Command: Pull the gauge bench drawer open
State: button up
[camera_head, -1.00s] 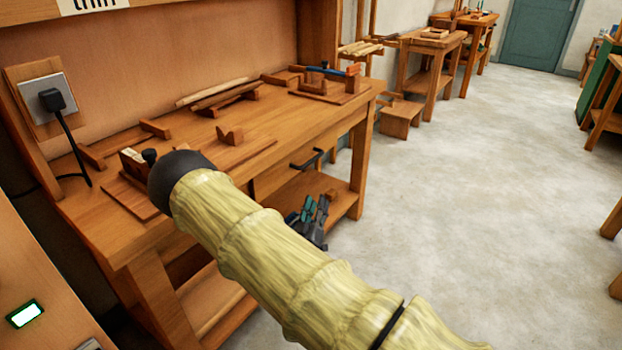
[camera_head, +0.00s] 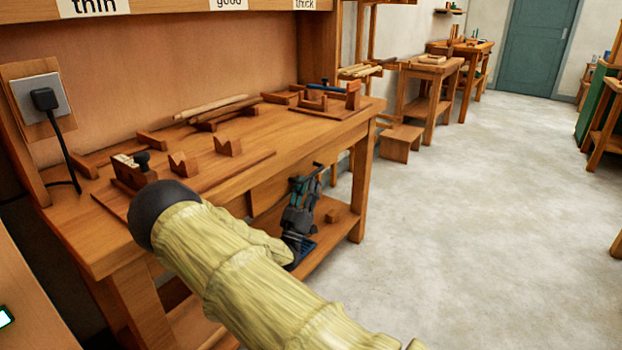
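The gauge bench (camera_head: 240,135) is a wooden workbench along the left wall. Its drawer front (camera_head: 266,192) shows as a wooden panel under the top, partly hidden by my padded arm. The drawer looks shut, though little of its edge shows. A dark bar handle (camera_head: 319,166) sticks out at the panel's right part. My gripper (camera_head: 302,184), dark with teal parts, is upright just in front of the drawer, at or very near the handle. I cannot tell whether it touches the handle or whether its fingers are open.
Wooden V-blocks (camera_head: 184,165), sticks and a gauge block (camera_head: 133,170) lie on the bench top. A lower shelf (camera_head: 325,228) holds a small wooden block (camera_head: 333,215). A black plug and cord (camera_head: 45,99) hang at the left wall. The floor (camera_head: 470,220) to the right is clear.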

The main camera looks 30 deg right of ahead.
aim_at(311, 175)
jog(key=shift+x, duration=1.95)
grip_shut()
